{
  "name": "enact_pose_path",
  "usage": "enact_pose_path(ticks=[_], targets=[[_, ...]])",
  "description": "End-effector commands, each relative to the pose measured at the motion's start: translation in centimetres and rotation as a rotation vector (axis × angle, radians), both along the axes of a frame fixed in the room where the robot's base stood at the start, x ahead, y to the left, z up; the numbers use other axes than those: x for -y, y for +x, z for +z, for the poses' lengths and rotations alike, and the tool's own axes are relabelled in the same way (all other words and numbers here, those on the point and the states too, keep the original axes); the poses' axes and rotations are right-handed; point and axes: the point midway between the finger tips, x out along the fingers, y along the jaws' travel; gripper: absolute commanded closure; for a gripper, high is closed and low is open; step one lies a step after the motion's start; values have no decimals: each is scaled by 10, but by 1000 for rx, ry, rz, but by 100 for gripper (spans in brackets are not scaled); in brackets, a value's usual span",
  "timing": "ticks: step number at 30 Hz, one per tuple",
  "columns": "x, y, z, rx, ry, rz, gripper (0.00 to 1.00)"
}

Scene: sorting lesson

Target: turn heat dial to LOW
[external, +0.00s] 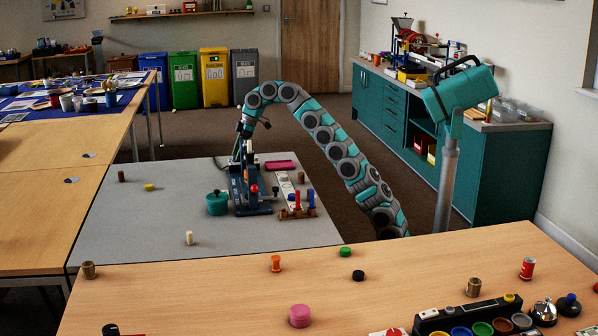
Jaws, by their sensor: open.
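My teal and grey arm arches over the grey table, and my gripper (240,150) points down at the top of a dark blue apparatus (238,194). The gripper is small here, and I cannot tell whether it touches the apparatus. It is open, and I see nothing held in it. I cannot pick out the heat dial or read any LOW mark at this size. A red knob (253,189) shows on the apparatus. A pale strip (286,186) with small round parts lies to its right. A teal lidded pot (217,204) stands against its left side.
Red and blue pegs on a wooden block (297,213) stand right of the apparatus. A pink block (281,165) lies behind. The grey table (140,222) is mostly clear at left, with a yellow piece (150,187) and a cream peg (190,238). A wooden table fills the front.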

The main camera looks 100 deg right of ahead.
Motion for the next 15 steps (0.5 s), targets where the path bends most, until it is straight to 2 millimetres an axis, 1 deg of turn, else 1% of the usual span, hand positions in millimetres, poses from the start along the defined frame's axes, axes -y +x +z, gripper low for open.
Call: enact_pose_path(ticks=[8, 15], targets=[[-1, -1, -1, -3, 1, -144, 33], [0, -4, 13, 2, 1, -148, 33]])
